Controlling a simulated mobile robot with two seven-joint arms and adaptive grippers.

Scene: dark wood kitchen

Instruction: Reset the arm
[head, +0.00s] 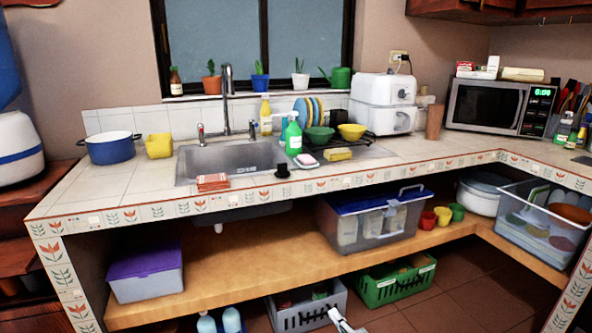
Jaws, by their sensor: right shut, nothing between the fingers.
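My right gripper (336,314) shows only in part at the bottom edge of the head view. Its light grey tip is shut and empty. It appears in front of the grey crate (300,318) under the counter; I cannot tell how far apart they are. The rest of my right arm is out of the picture. My left gripper is not in view.
The tiled counter (110,185) holds a sink (228,158), a blue pot (110,148), a microwave (485,105) and bottles. The wooden shelf (240,262) below holds a clear bin (365,222) and a purple-lidded box (146,282). A green crate (395,285) stands underneath.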

